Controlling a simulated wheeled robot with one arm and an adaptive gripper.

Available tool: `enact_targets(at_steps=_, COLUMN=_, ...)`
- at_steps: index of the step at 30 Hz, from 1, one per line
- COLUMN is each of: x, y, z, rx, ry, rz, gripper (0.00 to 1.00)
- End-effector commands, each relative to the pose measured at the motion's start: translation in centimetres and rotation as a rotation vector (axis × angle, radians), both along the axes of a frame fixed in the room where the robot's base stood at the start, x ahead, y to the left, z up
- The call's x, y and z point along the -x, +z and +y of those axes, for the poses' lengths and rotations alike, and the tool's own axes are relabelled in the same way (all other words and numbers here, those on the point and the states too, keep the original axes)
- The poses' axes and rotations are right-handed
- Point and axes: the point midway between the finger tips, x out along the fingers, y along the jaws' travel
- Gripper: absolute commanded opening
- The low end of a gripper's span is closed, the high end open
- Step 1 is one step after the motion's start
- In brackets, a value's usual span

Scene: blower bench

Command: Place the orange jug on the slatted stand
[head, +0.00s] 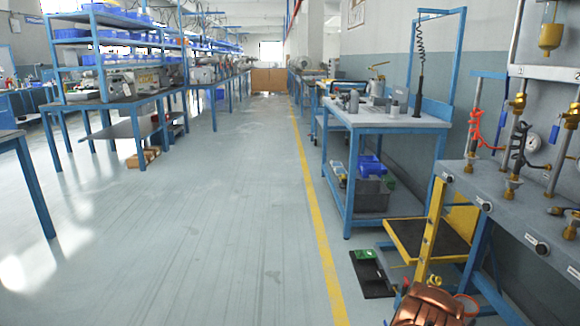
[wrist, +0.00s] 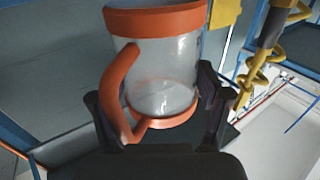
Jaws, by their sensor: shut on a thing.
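The orange jug (wrist: 165,75) has a clear body with an orange rim, base ring and handle. It fills the middle of the wrist view, and its handle curves down on the left. My gripper (wrist: 160,105) has one dark finger on each side of the jug and is shut on it. The jug looks empty. Its underside is partly hidden by my gripper. I cannot make out a slatted stand in either view. In the head view a copper-coloured part shows at the bottom right, and my gripper cannot be made out there.
A grey workbench (head: 510,215) with valves and hoses stands at the right. A yellow-framed step (head: 427,247) with a dark top is beside it. A blue-framed table (head: 385,118) holds several items behind. The aisle floor (head: 210,220) at the left is clear.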

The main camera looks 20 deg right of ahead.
Motion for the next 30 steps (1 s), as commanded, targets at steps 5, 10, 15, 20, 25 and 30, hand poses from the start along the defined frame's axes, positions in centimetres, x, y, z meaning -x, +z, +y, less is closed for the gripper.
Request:
enact_targets(at_steps=5, x=-2.5, y=5.3, z=1.1, rx=0.003, ry=0.022, rz=-0.003, gripper=0.38)
enact_targets(at_steps=10, x=-6.2, y=8.2, z=3.2, rx=0.004, ry=0.077, rz=-0.004, gripper=0.38)
enact_targets(at_steps=15, x=-10.1, y=9.3, z=6.0, rx=0.003, ry=0.158, rz=-0.002, gripper=0.38)
enact_targets(at_steps=20, x=-14.4, y=11.3, z=9.6, rx=0.004, ry=0.257, rz=-0.005, gripper=0.38)
enact_targets(at_steps=25, x=-19.1, y=14.1, z=14.8, rx=0.006, ry=0.390, rz=-0.006, gripper=0.38)
enact_targets(at_steps=30, x=-23.1, y=17.1, z=20.7, rx=0.003, ry=0.531, rz=-0.003, gripper=0.38)
